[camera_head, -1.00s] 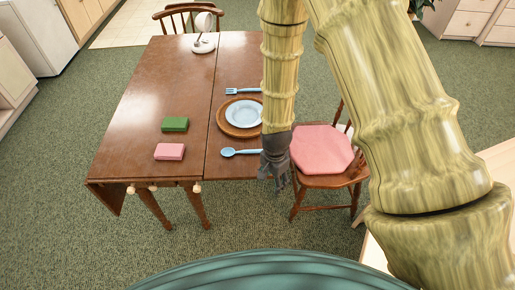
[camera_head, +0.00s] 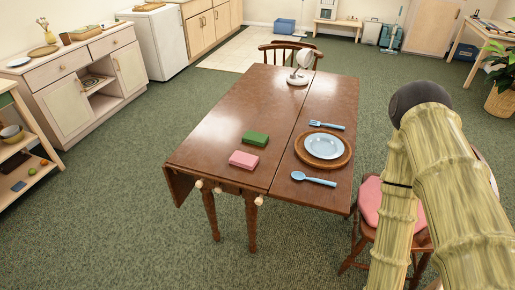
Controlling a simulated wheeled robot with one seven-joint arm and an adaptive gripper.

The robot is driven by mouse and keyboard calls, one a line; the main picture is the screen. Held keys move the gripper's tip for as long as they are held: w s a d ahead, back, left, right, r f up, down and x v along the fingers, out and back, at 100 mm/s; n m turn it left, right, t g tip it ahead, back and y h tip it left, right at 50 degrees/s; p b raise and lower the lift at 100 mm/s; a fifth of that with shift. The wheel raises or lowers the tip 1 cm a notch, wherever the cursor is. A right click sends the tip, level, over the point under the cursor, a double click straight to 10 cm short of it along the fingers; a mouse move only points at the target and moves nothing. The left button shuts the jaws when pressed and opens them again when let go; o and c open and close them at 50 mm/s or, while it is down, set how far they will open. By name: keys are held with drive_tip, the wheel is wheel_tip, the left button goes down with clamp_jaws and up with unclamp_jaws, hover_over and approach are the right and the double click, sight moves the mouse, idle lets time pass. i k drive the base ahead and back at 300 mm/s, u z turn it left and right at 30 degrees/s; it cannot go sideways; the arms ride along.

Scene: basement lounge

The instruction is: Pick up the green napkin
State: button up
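The green napkin (camera_head: 255,138) is a small folded block lying flat on the wooden table (camera_head: 215,123), left of the seam between the table's leaves. A pink napkin (camera_head: 243,160) lies just in front of it, towards me. My arm rises at the right of the picture, over the chair and apart from the napkin. My gripper is out of view, so its state does not show.
A blue plate (camera_head: 324,145) on a round wooden board, a blue fork (camera_head: 326,125) and a blue spoon (camera_head: 313,178) lie right of the napkins. A white lamp-like object (camera_head: 299,76) stands at the far end. A chair with a pink cushion (camera_head: 371,200) stands at the right.

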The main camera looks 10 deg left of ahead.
sight(253, 137)
drive_tip(key=k, duration=1.05)
drive_tip(key=u, duration=0.6)
drive_tip(key=i, duration=0.6)
drive_tip(key=u, duration=0.75)
drive_tip(key=i, duration=0.7)
drive_tip(key=z, duration=0.55)
drive_tip(key=i, duration=0.65)
drive_tip(key=z, duration=0.6)
